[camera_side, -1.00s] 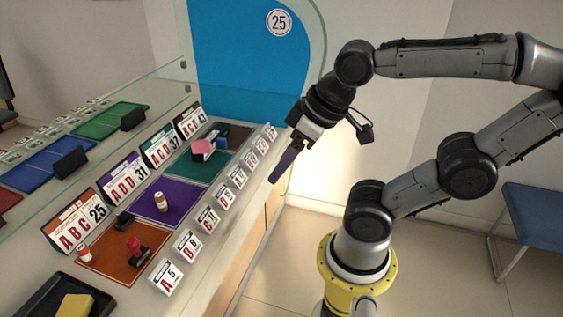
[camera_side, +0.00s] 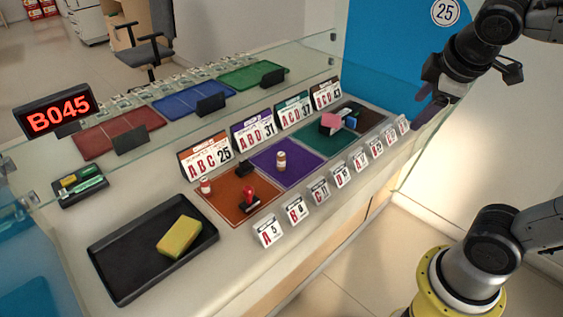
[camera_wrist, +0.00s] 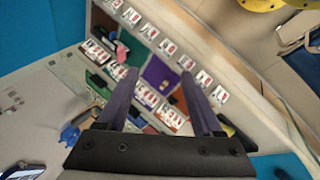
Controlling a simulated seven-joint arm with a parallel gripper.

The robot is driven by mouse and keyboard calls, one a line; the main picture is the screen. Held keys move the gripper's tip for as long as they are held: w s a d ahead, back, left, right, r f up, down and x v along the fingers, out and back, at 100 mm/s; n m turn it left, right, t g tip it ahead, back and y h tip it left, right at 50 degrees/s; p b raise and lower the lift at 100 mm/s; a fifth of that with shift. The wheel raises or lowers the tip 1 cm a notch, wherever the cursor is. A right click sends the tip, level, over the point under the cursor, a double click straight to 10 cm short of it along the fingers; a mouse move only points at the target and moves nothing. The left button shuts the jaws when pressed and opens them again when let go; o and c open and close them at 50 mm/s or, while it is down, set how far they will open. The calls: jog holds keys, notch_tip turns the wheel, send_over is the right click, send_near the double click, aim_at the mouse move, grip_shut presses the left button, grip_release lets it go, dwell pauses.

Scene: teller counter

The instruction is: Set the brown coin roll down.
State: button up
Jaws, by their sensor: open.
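A small upright roll, brown with a paler band (camera_side: 281,161), stands on the purple mat (camera_side: 300,172) on the counter; it looks like the brown coin roll. My gripper (camera_side: 424,113) hangs in the air by the counter's far right end, well away from the roll and touching nothing. Its two dark purple fingers are apart and empty, as the wrist view (camera_wrist: 160,80) shows. The purple mat (camera_wrist: 157,70) shows between the fingers in that view, but the roll is too small there to tell clearly.
Small sign cards (camera_side: 296,209) line the front edge; taller number cards (camera_side: 206,157) stand behind. A pink item (camera_side: 329,122) sits on the green mat. A black tray (camera_side: 127,262) holds a yellow sponge (camera_side: 180,237).

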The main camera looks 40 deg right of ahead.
jog(key=w+d+r+n+g+h, duration=0.1)
jog(key=w+d+r+n+h, duration=0.15)
jog(key=w, duration=0.65)
jog(key=n+h, duration=0.7)
jog(key=n, duration=0.4)
send_over(279, 160)
jog(key=d, duration=0.1)
notch_tip(279, 160, down, 20)
jog(key=shift+n, duration=0.95)
jog(key=f, duration=0.4)
jog(key=a+f, duration=0.1)
jog(key=f, duration=0.8)
jog(key=shift+s+a+f, duration=0.1)
jog(key=shift+a+f, duration=0.05)
jog(key=shift+a, duration=0.25)
jog(key=shift+d+f, duration=0.1)
jog(key=shift+f, duration=0.55)
jog(key=x, duration=0.4)
jog(key=shift+d+f, duration=0.25)
jog(key=shift+d, duration=0.1)
jog(key=shift+c, duration=0.3)
